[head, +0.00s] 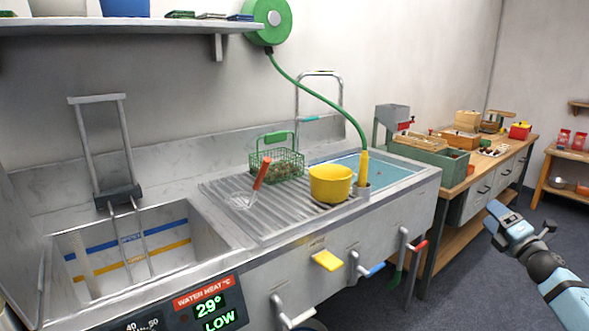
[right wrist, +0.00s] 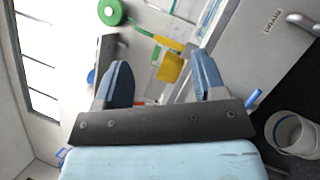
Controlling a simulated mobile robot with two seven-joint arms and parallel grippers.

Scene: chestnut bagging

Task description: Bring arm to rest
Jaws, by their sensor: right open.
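My right gripper (head: 519,229) is at the lower right of the head view, over the floor to the right of the sink counter. In the right wrist view my right gripper (right wrist: 162,88) has its two blue fingers spread wide, with nothing held between them. It is apart from the counter. My left gripper does not show in either view.
The sink counter (head: 330,232) holds a yellow pot (head: 330,184), a green wire basket (head: 277,164) and a red-handled strainer (head: 262,173). Handles stick out from its front. A wooden workbench (head: 482,165) stands behind. A white bucket (right wrist: 292,133) shows in the wrist view.

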